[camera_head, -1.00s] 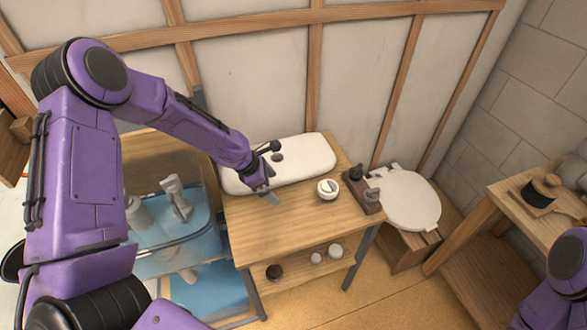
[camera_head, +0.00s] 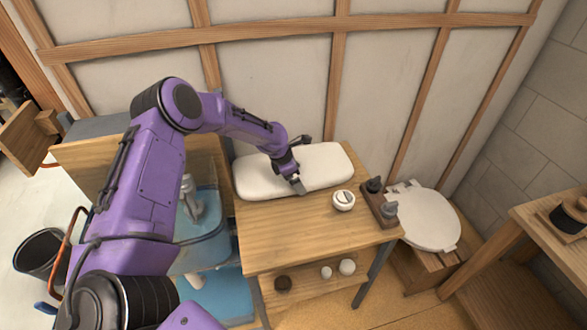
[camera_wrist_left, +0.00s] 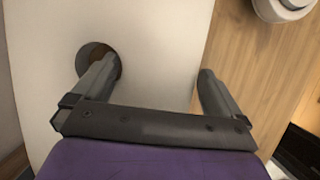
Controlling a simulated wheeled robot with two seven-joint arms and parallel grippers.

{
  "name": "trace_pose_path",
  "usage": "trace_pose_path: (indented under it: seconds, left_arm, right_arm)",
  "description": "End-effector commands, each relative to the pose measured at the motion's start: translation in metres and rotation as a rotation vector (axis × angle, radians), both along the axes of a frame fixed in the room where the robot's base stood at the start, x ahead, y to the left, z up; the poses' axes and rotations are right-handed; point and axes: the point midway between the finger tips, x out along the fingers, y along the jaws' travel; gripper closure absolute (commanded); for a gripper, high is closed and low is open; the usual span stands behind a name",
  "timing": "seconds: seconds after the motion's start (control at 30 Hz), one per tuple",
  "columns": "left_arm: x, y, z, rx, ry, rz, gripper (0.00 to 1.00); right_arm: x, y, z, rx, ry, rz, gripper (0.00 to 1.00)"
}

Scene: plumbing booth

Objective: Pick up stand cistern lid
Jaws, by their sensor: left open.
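The cistern lid (camera_head: 325,165) is a long white slab with rounded corners, lying flat at the back of the wooden table. My left gripper (camera_head: 298,180) comes down over its front edge and is open. In the left wrist view the lid (camera_wrist_left: 150,45) lies between and under the fingers. The left finger's tip is at the dark round hole (camera_wrist_left: 95,52) in the lid. The right finger is past the lid's edge, over the wood. I cannot tell whether either finger touches the lid. My right gripper is not in view.
On the table (camera_head: 270,240) stand a round white part (camera_head: 343,200) and a dark fitting block (camera_head: 380,205). A white toilet seat (camera_head: 430,222) lies to the right on a wooden box. A blue clear-walled tank (camera_head: 205,215) stands left. The table's front is clear.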

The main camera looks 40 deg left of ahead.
Motion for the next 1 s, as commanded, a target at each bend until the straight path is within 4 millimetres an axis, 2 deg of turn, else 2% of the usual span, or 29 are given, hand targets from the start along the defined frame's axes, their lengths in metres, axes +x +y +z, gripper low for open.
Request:
trace_pose_path:
  seconds: [0.17, 0.2, 0.37, 0.4, 0.43, 0.47, 0.83, 0.9, 1.0]
  left_arm:
    - [0.001, 0.0, -0.001, 0.0, -0.001, 0.0, 0.0]
    - [0.001, 0.0, -0.001, 0.0, -0.001, 0.0, 0.03]
    - [0.001, 0.0, -0.001, 0.0, -0.001, 0.0, 0.55]
    - [0.001, 0.0, 0.0, 0.0, -0.001, 0.0, 0.68]
    - [0.001, 0.0, 0.0, 0.0, -0.001, 0.0, 0.78]
    - [0.002, 0.0, 0.002, 0.0, -0.006, 0.001, 0.83]
    - [0.0, -0.002, 0.005, 0.0, -0.005, -0.001, 0.83]
    - [0.0, -0.004, 0.011, 0.0, -0.007, -0.001, 0.83]
    - [0.0, -0.004, 0.031, 0.001, -0.009, -0.001, 0.83]
  right_arm:
    - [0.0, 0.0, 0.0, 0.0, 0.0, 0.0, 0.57]
    - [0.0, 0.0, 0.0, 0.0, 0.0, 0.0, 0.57]
    - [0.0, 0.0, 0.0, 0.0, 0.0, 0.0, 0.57]
    - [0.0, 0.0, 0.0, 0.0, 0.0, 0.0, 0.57]
    - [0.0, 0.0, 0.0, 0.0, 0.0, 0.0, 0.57]
    - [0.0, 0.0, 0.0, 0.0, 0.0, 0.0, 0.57]
    - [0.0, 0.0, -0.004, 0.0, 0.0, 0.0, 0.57]
    - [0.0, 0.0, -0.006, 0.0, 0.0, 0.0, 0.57]
    - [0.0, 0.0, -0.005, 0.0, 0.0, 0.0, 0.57]
